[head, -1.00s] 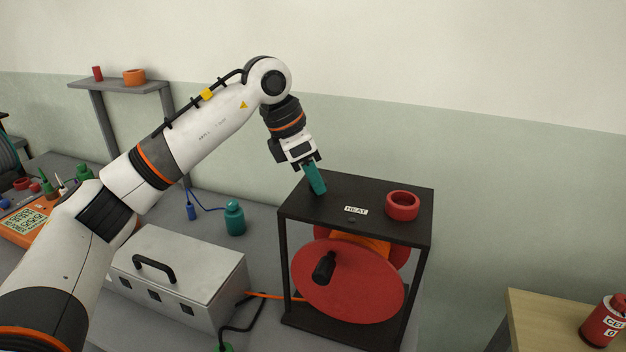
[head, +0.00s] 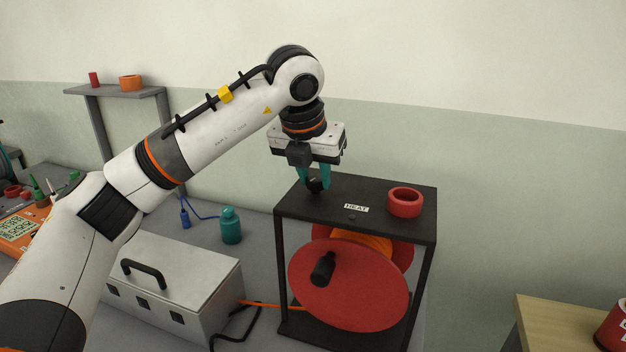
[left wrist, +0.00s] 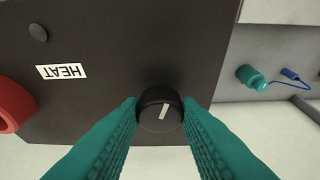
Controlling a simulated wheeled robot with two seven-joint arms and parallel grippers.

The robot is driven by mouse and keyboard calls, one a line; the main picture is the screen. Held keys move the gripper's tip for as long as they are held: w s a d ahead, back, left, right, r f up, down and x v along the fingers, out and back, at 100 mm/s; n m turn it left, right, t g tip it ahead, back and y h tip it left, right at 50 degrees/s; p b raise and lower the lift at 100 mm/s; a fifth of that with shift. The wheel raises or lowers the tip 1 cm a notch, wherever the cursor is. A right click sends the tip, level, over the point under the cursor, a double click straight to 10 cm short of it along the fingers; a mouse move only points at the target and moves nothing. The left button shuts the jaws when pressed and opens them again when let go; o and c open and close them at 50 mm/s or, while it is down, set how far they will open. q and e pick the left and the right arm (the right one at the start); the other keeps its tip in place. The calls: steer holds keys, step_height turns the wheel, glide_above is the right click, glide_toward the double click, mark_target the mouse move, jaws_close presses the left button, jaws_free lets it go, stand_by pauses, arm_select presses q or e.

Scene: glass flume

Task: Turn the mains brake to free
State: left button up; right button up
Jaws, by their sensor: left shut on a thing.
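A round black knob (left wrist: 155,120) with a white pointer line sits on top of the black reel frame (head: 290,212); in the head view the knob (head: 314,186) shows between my fingertips. In the left wrist view the pointer line runs nearly up and down, its upper end leaning slightly right. My left gripper (head: 315,182) points down with its teal fingers shut on the knob's two sides; its fingertips also show in the left wrist view (left wrist: 159,108). A white label (head: 357,209) on the frame top reads HEAT. No brake or free marking is readable. My right gripper is out of view.
A red ring (head: 405,203) lies on the frame top. A red reel (head: 350,285) with a black handle (head: 323,268) hangs inside the frame. A grey metal box (head: 185,275) and a teal bottle (head: 231,226) stand to the left on the bench.

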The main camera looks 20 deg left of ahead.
arm_select(q)
steer(key=shift+d+n+y+b, duration=0.15)
steer(key=shift+n+y+b, duration=0.45)
steer(key=shift+n, duration=1)
steer(key=o, duration=1)
steer(key=v, duration=1.2)
steer(key=shift+w+d+r, duration=0.1)
steer(key=shift+w+d, duration=0.05)
